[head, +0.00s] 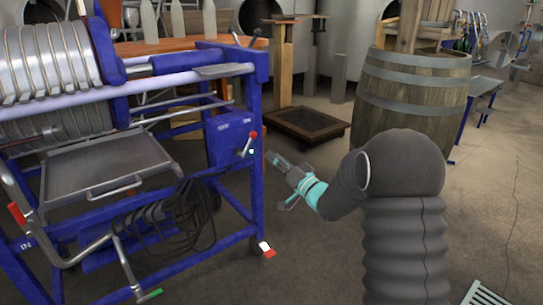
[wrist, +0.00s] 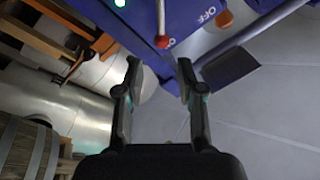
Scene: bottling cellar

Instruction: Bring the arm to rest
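My arm reaches out from the lower right of the head view, its dark sleeve bent toward the blue-framed machine (head: 232,135). My gripper (head: 274,160) is just right of the machine's switch panel and appears apart from it. In the wrist view my gripper (wrist: 158,66) has its two fingers spread with nothing between them. A lever with a red knob (head: 253,135) sits on the panel, by the OFF and ON labels. The red knob (wrist: 162,41) shows beyond the fingertips in the wrist view, with a lit green lamp (wrist: 120,3) above it.
A wooden barrel (head: 412,105) stands behind my arm on the right. A low dark platform scale (head: 305,125) is on the floor at the back. A metal tray (head: 105,165) and coiled black cable (head: 185,215) are on the machine. Floor between machine and arm is clear.

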